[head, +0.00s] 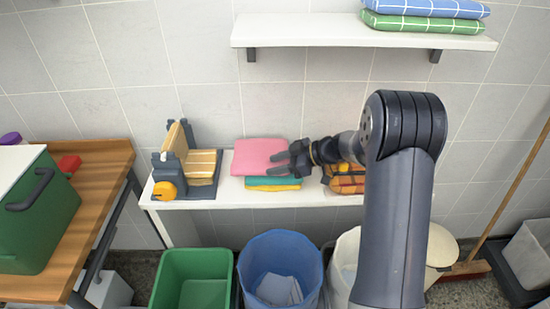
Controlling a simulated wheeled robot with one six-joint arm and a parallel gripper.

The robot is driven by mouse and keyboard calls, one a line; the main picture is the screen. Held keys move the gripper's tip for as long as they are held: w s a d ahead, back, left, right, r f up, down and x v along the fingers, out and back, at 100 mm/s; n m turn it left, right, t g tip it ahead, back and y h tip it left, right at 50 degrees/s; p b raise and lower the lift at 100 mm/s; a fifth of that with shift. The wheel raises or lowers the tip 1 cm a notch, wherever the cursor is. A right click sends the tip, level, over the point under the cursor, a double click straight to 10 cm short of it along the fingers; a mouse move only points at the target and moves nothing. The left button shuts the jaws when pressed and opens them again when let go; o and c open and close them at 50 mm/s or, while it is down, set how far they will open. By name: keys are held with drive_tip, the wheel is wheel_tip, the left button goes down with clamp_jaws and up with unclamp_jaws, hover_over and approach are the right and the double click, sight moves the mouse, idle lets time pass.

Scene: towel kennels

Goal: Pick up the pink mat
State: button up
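The pink mat (250,153) lies folded on top of a stack on the white lower shelf, in the middle of the head view. Under it a teal mat (262,181) and a yellow one (272,188) show at the front. My gripper (272,165) is at the pink mat's right side, its fingers pointing left. The fingers are apart with nothing seen held between them, so it is open. They overlap the mat's right edge in the picture; I cannot tell whether they touch it.
A slicer-like device (185,165) stands left of the stack, and an orange checked bundle (345,180) lies right of it, partly behind my arm. An upper shelf (350,36) holds folded towels. Green (192,262) and blue (281,245) bins stand below. A wooden table (105,175) is left.

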drive_tip(key=shift+s+a+f+g, duration=0.2)
drive_tip(key=shift+s+f, duration=0.1)
drive_tip(key=shift+f, duration=0.25)
drive_tip(key=shift+s+a+f+g, duration=0.15)
drive_tip(key=shift+s+f, duration=0.1)
drive_tip(key=shift+f, duration=0.3)
drive_tip(key=c, duration=0.4)
drive_tip(key=shift+s+a+r, duration=0.1)
drive_tip(key=shift+a, duration=0.05)
drive_tip(key=shift+r+b, duration=0.1)
drive_tip(key=shift+b, duration=0.35)
drive_tip(key=r, duration=0.2)
drive_tip(key=r+b, duration=0.1)
drive_tip(key=r, duration=0.3)
drive_tip(key=shift+s+r+b, duration=0.3)
drive_tip(key=shift+s+r, duration=0.05)
clamp_jaws()
drive_tip(key=s+b, duration=0.4)
drive_tip(key=s, duration=1.4)
drive_tip(key=shift+s+d+r, duration=0.2)
drive_tip(key=shift+s+d, duration=0.1)
drive_tip(key=shift+d, duration=0.15)
drive_tip(key=shift+c, duration=0.9)
unclamp_jaws()
drive_tip(key=o, duration=1.7)
